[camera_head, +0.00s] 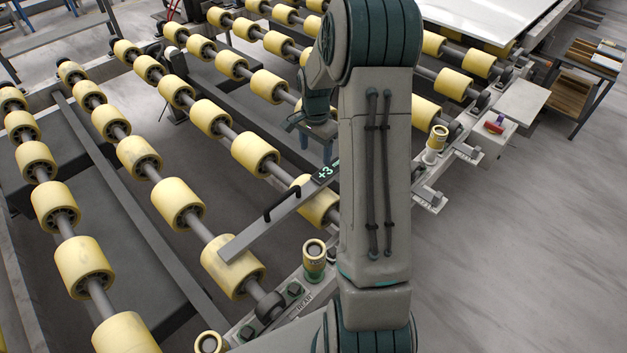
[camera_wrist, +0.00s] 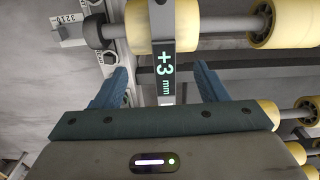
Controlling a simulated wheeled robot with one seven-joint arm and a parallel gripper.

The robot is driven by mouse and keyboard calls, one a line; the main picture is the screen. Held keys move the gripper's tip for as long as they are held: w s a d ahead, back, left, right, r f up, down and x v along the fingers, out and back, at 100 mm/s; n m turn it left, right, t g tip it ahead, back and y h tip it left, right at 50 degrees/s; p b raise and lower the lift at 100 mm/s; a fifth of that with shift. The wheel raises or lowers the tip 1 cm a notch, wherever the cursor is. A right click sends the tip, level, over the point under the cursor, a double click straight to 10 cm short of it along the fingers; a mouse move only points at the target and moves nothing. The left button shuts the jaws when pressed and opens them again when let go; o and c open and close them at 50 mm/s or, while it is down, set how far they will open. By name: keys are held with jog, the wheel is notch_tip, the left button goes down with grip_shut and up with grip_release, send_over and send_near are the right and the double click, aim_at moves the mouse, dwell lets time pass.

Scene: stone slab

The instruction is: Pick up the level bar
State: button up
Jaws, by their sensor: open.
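The level bar is a long grey bar (camera_head: 262,222) lying across yellow rollers, with a black handle on top and a dark display reading "+3" at its far end. In the wrist view the display end of the level bar (camera_wrist: 163,55) reads "+3 mm" and lies between my fingers, with a gap on both sides. My gripper (camera_wrist: 161,70) is open and empty, its two blue fingers apart. In the head view my gripper (camera_head: 316,146) is by the display end, partly hidden behind my arm. I cannot tell how far above the bar the fingers are.
Rows of yellow rollers (camera_head: 178,204) on dark shafts fill the left and middle. A grey frame rail with short yellow posts (camera_head: 314,258) runs along the near side. A small red object (camera_head: 494,127) sits on a light box at right. Open floor (camera_head: 520,260) lies to the right.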

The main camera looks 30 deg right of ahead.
jog(key=p, duration=0.1)
send_over(314, 183)
jog(key=f, duration=0.9)
jog(key=shift+s+d, duration=0.1)
jog(key=shift+s, duration=0.15)
jog(key=shift+w+a+f+p, duration=0.1)
jog(key=shift+f+p, duration=0.55)
jog(key=shift+f, duration=0.7)
jog(key=shift+w+a+f+p, duration=0.1)
jog(key=shift+f+p, duration=0.5)
jog(key=shift+f, duration=0.7)
jog(key=c, duration=1.3)
grip_shut()
jog(key=shift+r, duration=0.25)
